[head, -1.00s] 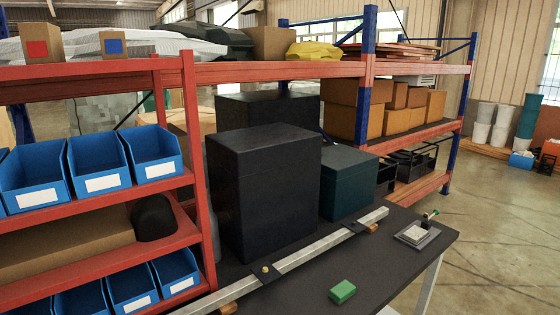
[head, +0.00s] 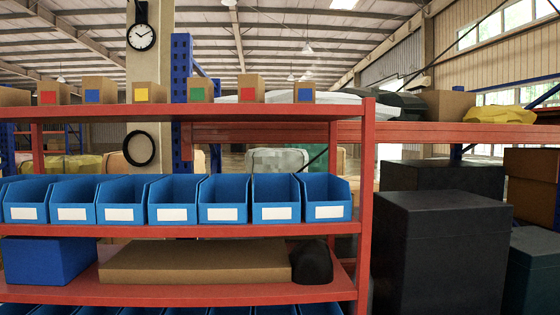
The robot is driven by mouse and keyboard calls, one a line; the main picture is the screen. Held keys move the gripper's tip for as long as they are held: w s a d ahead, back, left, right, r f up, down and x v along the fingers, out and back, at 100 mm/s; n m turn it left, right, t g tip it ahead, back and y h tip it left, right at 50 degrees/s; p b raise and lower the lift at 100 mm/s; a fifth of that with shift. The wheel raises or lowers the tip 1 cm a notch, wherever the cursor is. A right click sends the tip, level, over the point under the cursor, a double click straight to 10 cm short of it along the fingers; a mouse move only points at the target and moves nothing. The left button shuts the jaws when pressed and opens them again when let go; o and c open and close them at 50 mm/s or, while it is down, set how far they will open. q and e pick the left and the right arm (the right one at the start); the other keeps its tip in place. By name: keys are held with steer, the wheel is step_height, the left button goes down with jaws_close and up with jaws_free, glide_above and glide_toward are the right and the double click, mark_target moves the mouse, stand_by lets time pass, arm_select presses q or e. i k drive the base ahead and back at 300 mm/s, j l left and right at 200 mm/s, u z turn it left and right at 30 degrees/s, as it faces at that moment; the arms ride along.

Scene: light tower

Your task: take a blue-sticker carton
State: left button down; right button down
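Several small cartons stand in a row on the top board of the red shelf. One blue-sticker carton (head: 304,91) stands at the right end of the row. Another blue-sticker carton (head: 98,91) stands farther left, between a red-sticker carton (head: 53,94) and a yellow-sticker carton (head: 148,92). A green-sticker carton (head: 200,90) and a second red-sticker carton (head: 250,89) stand between the yellow one and the right-end blue one. Neither of my grippers shows in the head view.
The red shelf (head: 150,115) also holds a row of blue bins (head: 222,190), a blue box (head: 48,258), a long flat cardboard box (head: 195,262) and a black rounded object (head: 311,262). Big black boxes (head: 440,250) stand close on the right. A clock (head: 141,37) hangs on a post behind.

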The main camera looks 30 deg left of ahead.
mark_target(97, 90)
steer(key=u, duration=2.05)
steer(key=k+j+z, duration=0.3)
steer(key=z, duration=0.15)
